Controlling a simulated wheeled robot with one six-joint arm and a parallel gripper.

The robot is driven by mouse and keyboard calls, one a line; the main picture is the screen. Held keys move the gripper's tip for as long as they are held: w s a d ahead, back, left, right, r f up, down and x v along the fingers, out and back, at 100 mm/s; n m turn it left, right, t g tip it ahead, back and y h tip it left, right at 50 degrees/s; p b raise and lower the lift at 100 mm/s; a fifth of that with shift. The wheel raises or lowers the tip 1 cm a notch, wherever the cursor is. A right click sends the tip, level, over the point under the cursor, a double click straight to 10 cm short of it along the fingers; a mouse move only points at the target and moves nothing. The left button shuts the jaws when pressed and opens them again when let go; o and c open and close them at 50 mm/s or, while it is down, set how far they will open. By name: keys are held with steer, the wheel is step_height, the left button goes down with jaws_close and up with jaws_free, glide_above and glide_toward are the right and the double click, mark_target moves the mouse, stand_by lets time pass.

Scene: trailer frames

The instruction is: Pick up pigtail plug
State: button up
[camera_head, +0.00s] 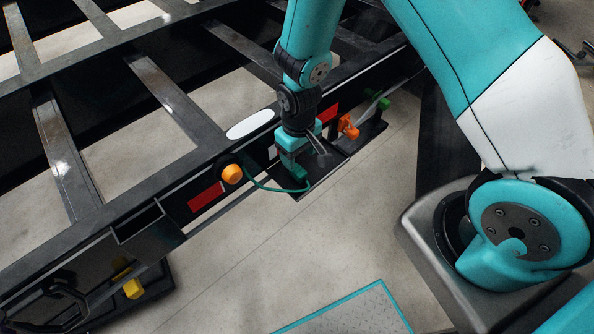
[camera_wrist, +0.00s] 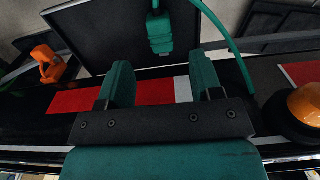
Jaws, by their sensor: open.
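The pigtail plug (camera_wrist: 160,32) is a green plug in the wrist view, lying over a dark flat panel (camera_wrist: 100,30). A green cable (camera_wrist: 235,60) curves down to the right of it. In the head view the plug (camera_head: 298,174) shows just below my gripper, with the cable (camera_head: 262,187) running left toward the frame. My gripper (camera_wrist: 161,78) is open, with its two green fingers apart and nothing between them. The plug lies beyond the fingertips, roughly in line with the gap. In the head view my gripper (camera_head: 290,157) partly hides the plug area.
An amber round lamp (camera_head: 232,174) sits on the trailer's rear beam (camera_head: 175,212) left of the gripper. An orange fitting (camera_head: 348,127) and a green one (camera_head: 384,103) stand to the right. A yellow fitting (camera_head: 133,288) is lower left.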

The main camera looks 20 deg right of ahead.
mark_target(299, 170)
steer(key=shift+s+f+p, duration=0.1)
steer(key=shift+f+p, duration=0.55)
steer(key=shift+f, duration=2.85)
steer(key=shift+c, duration=0.4)
steer(key=c, duration=0.9)
